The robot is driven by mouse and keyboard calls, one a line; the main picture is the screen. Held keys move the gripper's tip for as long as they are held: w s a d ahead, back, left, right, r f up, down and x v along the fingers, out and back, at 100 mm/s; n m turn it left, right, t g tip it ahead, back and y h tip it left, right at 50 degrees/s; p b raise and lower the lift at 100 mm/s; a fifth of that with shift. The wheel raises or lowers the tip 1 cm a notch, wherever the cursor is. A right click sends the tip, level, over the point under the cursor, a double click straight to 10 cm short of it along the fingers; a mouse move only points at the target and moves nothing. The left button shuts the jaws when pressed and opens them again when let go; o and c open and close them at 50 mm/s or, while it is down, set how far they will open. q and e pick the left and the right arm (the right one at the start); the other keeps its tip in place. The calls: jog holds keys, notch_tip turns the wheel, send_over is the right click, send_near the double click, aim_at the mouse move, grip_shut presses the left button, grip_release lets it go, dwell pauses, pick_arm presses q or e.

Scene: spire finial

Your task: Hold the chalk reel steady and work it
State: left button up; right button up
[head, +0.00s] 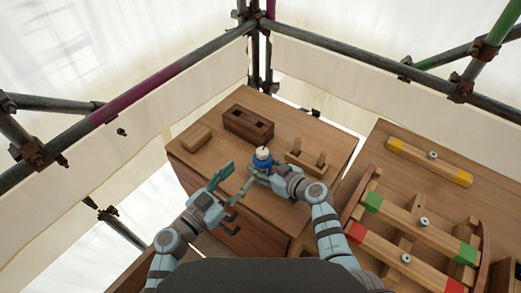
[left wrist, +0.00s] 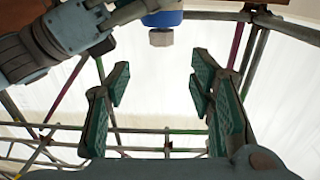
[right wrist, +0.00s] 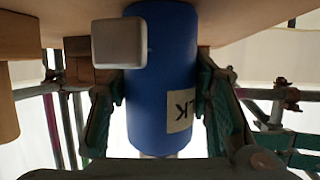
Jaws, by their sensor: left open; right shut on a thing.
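The chalk reel (head: 262,161) is a blue cylinder with a pale top, at the front middle of the wooden bench in the head view. My right gripper (head: 258,170) is shut on its body. In the right wrist view, the blue reel (right wrist: 160,85) sits between both fingers, with part of a pale label and a whitish square knob (right wrist: 119,43) showing. My left gripper (head: 232,178) is open and empty, left of the reel and apart from it. The left wrist view shows the reel's blue edge (left wrist: 162,18) and a pale knob (left wrist: 161,38) beyond the open fingers.
On the bench (head: 205,165) are a dark slotted wooden block (head: 248,123), a small wooden block (head: 196,137) and a pegged block (head: 307,160). A second table at right holds bars with coloured ends (head: 430,160). Scaffold poles and pale sheeting surround the benches.

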aim_at(262, 150)
pick_arm(q)
jog(key=x, duration=1.1)
jog(key=shift+w+f, duration=0.15)
jog(key=shift+w, duration=0.35)
jog(key=shift+c, duration=0.3)
grip_shut()
jog(key=shift+a+m+g+h, duration=0.1)
jog(key=shift+m+g+h, duration=0.45)
jog(key=shift+h, duration=0.25)
jog(key=m+g+h, duration=0.3)
jog(key=g, duration=0.1)
jog(key=shift+o, duration=0.3)
grip_release()
